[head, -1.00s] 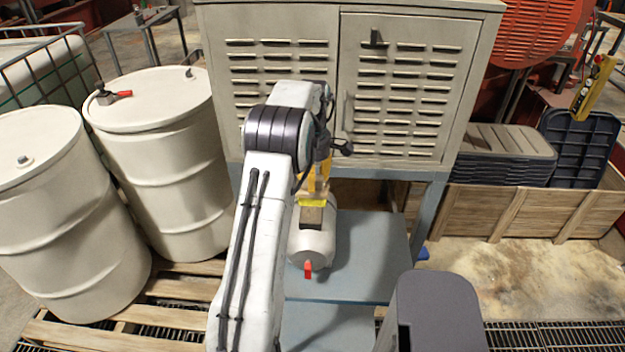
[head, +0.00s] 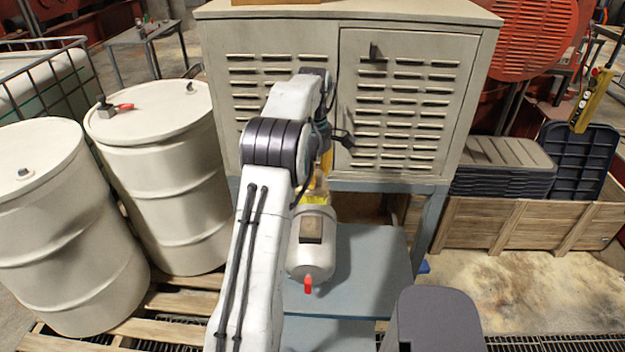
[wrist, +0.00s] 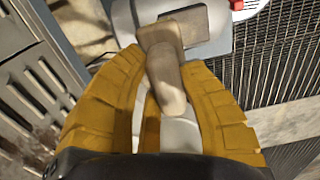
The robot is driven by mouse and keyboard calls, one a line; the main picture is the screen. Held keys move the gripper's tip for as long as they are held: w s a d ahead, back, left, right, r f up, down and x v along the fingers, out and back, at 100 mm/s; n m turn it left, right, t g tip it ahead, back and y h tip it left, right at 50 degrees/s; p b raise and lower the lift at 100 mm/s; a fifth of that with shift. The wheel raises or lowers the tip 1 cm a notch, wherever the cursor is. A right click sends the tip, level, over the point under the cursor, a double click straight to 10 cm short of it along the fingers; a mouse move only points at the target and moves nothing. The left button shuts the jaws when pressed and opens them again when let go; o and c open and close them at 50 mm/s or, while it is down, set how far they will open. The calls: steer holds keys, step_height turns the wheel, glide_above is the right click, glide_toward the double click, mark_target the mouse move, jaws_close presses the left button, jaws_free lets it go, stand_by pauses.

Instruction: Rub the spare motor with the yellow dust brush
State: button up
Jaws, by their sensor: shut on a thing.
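The spare motor (head: 311,260) is a pale rounded body with a brown box on top and a red tip at its near end. It lies on the blue-grey stand in the head view. My gripper (head: 320,190) is over its far end, partly hidden by my arm. In the wrist view my gripper's mustard-coloured fingers (wrist: 168,100) are shut on the dust brush (wrist: 167,80), whose handle looks tan there. The brush's far end is close to the motor's top box. I cannot tell whether the bristles touch the motor.
A louvred cabinet (head: 405,110) stands close behind the stand (head: 365,265). White drums (head: 165,160) are at the left on a pallet. A wooden crate (head: 530,225) with dark lids is at the right. The stand's right part is clear.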

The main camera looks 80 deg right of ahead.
steer(key=shift+r, duration=0.1)
steer(key=shift+r, duration=1.45)
steer(key=shift+w, duration=0.1)
